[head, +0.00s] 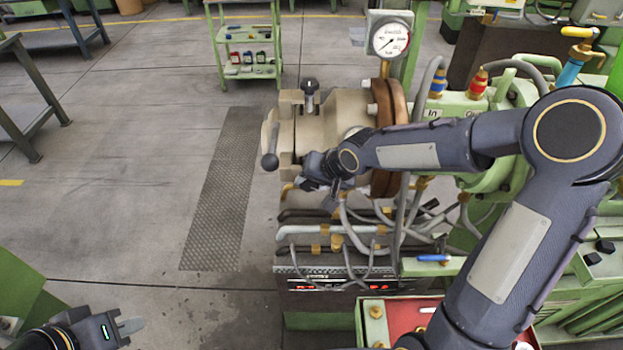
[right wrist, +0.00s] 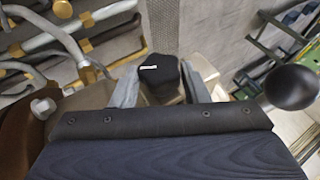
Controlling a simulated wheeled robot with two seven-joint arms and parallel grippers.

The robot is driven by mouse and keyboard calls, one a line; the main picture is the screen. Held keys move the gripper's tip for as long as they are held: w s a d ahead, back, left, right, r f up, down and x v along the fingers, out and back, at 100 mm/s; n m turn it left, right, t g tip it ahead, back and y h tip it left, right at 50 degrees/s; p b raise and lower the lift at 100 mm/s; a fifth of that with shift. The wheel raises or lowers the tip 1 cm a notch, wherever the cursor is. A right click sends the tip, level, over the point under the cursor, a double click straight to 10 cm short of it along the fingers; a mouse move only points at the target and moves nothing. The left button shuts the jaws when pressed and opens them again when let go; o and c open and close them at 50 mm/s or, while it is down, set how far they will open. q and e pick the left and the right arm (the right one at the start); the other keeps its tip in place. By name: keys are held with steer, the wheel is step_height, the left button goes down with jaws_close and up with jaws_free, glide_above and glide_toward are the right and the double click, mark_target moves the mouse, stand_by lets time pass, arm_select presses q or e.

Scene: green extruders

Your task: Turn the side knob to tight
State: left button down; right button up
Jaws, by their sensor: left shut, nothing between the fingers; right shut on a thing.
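The side knob (right wrist: 158,80) is black with a short white line on its face. In the right wrist view it sits between the two grey fingers of my right gripper (right wrist: 160,92), which is shut on it. The white line lies nearly level in that view. In the head view my right gripper (head: 312,184) is at the front side of the beige extruder head (head: 330,122), and the knob is largely hidden by it. I cannot read any tight marking. My left gripper (head: 130,325) is shut and empty at the lower left, far from the machine.
A pressure gauge (head: 390,39) rises behind. Hoses and pipes (head: 340,232) run below.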

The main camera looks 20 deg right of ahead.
steer(key=shift+d+f+t+y, duration=0.15)
steer(key=shift+d+t+y, duration=0.15)
steer(key=shift+y, duration=0.4)
steer(key=shift+s+d+f+m+t+y, duration=0.15)
steer(key=shift+m+t+y, duration=0.2)
steer(key=shift+y, duration=0.35)
steer(key=shift+f+m+t+y+b, duration=0.15)
steer(key=shift+m+t+y+b, duration=0.1)
steer(key=shift+y+b, duration=0.25)
steer(key=shift+f+m+t+y+b, duration=0.1)
steer(key=shift+f+t+y+b, duration=0.15)
steer(key=shift+y, duration=0.45)
steer(key=t+y+b, duration=0.1)
steer(key=y+b, duration=0.1)
steer(key=b, duration=0.1)
steer(key=m+t+y+b, duration=0.1)
steer(key=b, duration=0.2)
steer(key=shift+d+f+y, duration=0.1)
steer(key=shift+f+y, duration=0.25)
steer(key=shift+y, duration=0.05)
steer(key=shift+r+m+t+y+b, duration=0.15)
steer(key=shift+m+t+y+b, duration=0.5)
steer(key=shift+b, duration=0.85)
steer(key=o, duration=1)
